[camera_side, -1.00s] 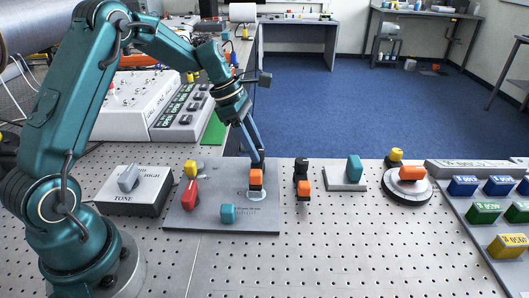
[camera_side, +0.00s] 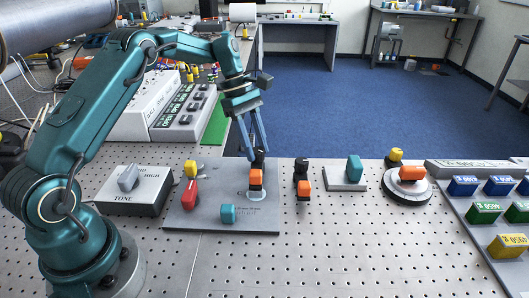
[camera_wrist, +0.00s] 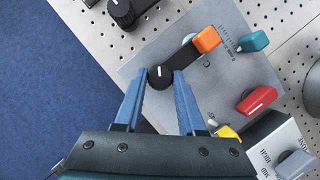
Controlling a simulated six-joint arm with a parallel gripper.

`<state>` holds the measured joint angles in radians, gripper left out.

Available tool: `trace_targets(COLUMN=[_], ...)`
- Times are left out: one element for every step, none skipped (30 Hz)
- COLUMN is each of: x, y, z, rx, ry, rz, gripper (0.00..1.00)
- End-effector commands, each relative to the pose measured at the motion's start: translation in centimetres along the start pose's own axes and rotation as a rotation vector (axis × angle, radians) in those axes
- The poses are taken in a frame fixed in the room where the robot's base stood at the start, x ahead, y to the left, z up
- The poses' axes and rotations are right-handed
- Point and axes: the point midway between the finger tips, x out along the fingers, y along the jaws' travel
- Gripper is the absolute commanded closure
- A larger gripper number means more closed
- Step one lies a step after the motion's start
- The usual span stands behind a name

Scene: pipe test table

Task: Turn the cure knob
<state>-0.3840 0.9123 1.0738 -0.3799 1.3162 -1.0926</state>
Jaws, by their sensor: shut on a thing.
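A black round knob (camera_wrist: 160,77) with a white pointer line sits on the grey plate (camera_wrist: 140,65) in the wrist view. In the side view the knob (camera_side: 259,158) shows just behind an orange-ended black lever (camera_side: 255,178). I cannot read a cure label on it. My gripper (camera_wrist: 159,74) reaches down with one blue finger on each side of the knob and is shut on it. In the side view my gripper (camera_side: 256,148) comes from above and behind, fingertips at the plate's back edge. The exact contact is partly hidden there.
A red lever (camera_side: 190,193), a yellow knob (camera_side: 190,168) and a teal block (camera_side: 228,212) share the plate. The TONE box (camera_side: 130,190) stands left; an orange-handled dial (camera_side: 410,180) stands right. The front of the perforated table is clear.

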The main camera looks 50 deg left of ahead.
Motion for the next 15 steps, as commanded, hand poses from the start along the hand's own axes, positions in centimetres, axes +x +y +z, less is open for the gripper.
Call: trace_targets(x=[0.04,0.07,0.05,0.06,0.06,0.04,0.05,0.06,0.04,0.05,0.06,0.04,0.05,0.03,0.03], y=[0.15,0.14,0.17,0.16,0.19,0.22,0.22,0.22,0.25,0.26,0.27,0.31,0.32,0.37,0.39], z=[0.05,0.05,0.05,0.06,0.06,0.09,0.09,0.09,0.10,0.09,0.08,0.08,0.08,0.08,0.09], rx=[0.036,0.056,0.080,0.096,0.112,0.131,0.146,0.159,0.176,0.188,0.201,0.217,0.228,0.238,0.253], ry=[-0.002,-0.002,-0.001,-0.001,-0.001,-0.002,-0.002,-0.002,-0.002,-0.002,-0.002,-0.001,-0.002,-0.002,-0.002], rz=[-0.012,-0.021,-0.030,-0.038,-0.044,-0.051,-0.057,-0.063,-0.070,-0.075,-0.080,-0.086,-0.090,-0.094,-0.100], gripper=[1.00,1.00,1.00,1.00,1.00,1.00,1.00,1.00,1.00,1.00,1.00,1.00,1.00,1.00,1.00])
